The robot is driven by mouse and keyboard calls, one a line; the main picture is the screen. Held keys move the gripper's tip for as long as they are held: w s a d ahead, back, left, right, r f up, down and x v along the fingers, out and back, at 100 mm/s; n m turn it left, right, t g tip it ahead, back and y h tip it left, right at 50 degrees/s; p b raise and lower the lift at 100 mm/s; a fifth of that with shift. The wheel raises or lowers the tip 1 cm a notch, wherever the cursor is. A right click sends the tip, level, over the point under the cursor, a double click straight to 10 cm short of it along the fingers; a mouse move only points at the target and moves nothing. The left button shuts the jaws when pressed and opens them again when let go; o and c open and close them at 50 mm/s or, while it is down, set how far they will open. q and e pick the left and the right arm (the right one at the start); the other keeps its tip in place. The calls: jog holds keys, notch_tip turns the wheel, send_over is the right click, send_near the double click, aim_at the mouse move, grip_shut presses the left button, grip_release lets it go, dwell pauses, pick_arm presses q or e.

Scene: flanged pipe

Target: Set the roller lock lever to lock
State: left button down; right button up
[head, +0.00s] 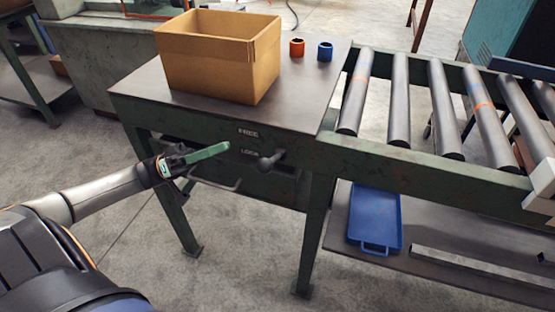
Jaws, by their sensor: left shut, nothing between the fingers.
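The roller lock lever (268,161) is a short dark lever with a rounded knob on the green front of the workbench, in the head view. The label FREE (248,132) is above it to the left, and the label LOCK (249,153) is just left of it. I cannot tell exactly which label the lever points at. My left gripper (226,147) has green fingers, is shut and empty, and is left of the lever, apart from it in the picture. My right gripper is not in view.
An open cardboard box (205,62), an orange ring (297,47) and a blue ring (325,51) stand on the workbench top. The roller conveyor (447,107) runs off to the right. A blue tray (375,222) lies on the shelf below. A bar handle (217,185) juts out below my gripper.

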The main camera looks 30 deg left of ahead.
aim_at(273, 160)
pick_arm(q)
jog(key=shift+r, duration=0.1)
dwell(0.3)
jog(key=w+d+r, duration=0.1)
jog(key=w+d, duration=0.1)
jog(key=d, duration=0.7)
jog(key=shift+w, duration=0.35)
jog(key=shift+f+m+b, duration=0.2)
jog(key=shift+m+b, duration=0.1)
jog(key=shift+m, duration=0.1)
jog(key=shift+s+f+m+g+h+b, duration=0.2)
jog(key=shift+m+g+h+b, duration=0.2)
jog(key=shift+m+h, duration=0.15)
